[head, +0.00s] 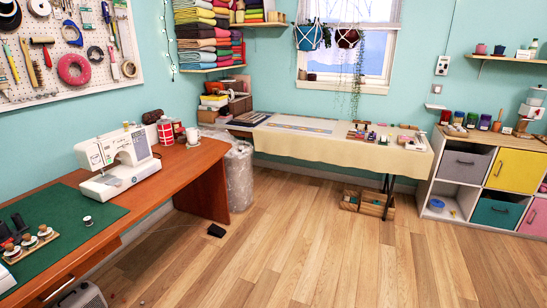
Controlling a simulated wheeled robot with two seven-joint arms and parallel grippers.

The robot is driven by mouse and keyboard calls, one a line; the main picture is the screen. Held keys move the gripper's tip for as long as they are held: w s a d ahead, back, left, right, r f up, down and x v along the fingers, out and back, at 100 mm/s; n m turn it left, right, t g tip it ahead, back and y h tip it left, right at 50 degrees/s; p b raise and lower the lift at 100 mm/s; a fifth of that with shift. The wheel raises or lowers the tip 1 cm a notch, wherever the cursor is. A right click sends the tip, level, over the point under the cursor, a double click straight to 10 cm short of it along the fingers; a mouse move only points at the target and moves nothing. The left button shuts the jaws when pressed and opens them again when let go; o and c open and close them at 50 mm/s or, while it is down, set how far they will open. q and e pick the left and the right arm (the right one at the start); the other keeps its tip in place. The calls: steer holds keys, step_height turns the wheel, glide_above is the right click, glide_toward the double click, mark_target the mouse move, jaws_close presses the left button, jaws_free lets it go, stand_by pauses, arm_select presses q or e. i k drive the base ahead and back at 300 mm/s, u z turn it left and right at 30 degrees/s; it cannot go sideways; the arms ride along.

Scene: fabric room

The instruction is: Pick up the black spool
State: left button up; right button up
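A small wooden spool rack (30,248) sits on the green cutting mat (110,208) at the left edge of the view. Black spools (20,222) stand at its back, partly cut off by the frame edge. Several pale-topped spools (28,239) stand in the front row. A lone small spool (88,220), dark with white, stands on the mat to the right of the rack; its exact colour is hard to tell at this size. Neither of my grippers is in view.
A white sewing machine (118,160) stands on the wooden desk (185,165) behind the mat, with a red-and-white canister (166,132) and white mug (193,136) beyond. A grey object (78,296) is below the desk's front edge. The wooden floor (300,240) is mostly clear.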

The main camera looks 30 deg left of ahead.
mark_target(88, 221)
steer(key=u, duration=0.1)
steer(key=i, duration=2)
steer(key=u, duration=1.2)
steer(key=i, duration=1.15)
steer(key=u, duration=1.55)
steer(key=i, duration=0.6)
steer(key=u, duration=0.25)
